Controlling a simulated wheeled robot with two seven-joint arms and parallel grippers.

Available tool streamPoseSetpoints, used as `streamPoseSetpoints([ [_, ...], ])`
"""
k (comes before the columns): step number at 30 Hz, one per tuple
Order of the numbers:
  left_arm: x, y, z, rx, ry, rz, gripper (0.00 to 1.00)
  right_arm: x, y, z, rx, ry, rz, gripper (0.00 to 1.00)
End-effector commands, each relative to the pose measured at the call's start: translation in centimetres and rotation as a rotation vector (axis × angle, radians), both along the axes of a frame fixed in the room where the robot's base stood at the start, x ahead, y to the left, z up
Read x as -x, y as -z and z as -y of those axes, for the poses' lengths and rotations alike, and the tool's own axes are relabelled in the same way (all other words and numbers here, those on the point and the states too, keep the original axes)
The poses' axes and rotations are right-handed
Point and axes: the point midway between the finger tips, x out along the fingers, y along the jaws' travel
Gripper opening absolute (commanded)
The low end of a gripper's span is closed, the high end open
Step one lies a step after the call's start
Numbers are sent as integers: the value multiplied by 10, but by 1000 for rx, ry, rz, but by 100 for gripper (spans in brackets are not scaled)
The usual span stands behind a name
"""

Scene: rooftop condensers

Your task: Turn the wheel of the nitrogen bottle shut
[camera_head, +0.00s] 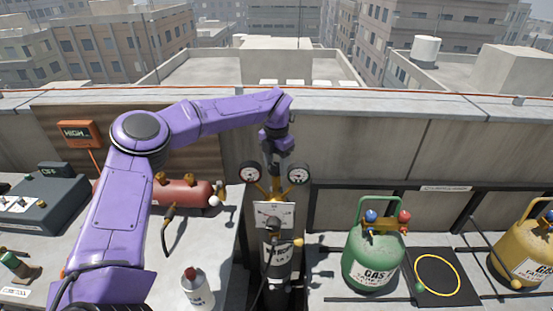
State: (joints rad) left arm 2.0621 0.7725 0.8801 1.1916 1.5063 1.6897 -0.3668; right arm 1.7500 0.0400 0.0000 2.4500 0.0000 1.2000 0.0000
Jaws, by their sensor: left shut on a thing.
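The nitrogen bottle (277,270) is dark with a pale label and stands upright at the lower middle. Above it are brass fittings with two round gauges, a left gauge (251,173) and a right gauge (298,174), and a white card (264,214) with a dial-like mark. My left gripper (275,166) points down between the gauges at the top of the fittings and is shut on the wheel there. The wheel itself is mostly hidden by the gripper. My right gripper is not in view.
A green gas bottle (372,262) and a yellow one (530,255) stand at the right, with a black mat (438,290) between them. A red tank (180,193), a torch and a white bottle (197,290) are at the left. A parapet wall runs behind.

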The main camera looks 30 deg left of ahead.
Motion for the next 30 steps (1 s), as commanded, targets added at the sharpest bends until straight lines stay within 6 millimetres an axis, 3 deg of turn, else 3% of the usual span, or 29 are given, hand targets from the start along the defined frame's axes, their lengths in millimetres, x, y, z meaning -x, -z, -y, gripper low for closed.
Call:
streamPoseSetpoints([
  [15,2,1,0,3,449,-8,23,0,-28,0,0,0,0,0],
  [30,2,2,0,3,648,-7,23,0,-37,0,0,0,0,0],
])
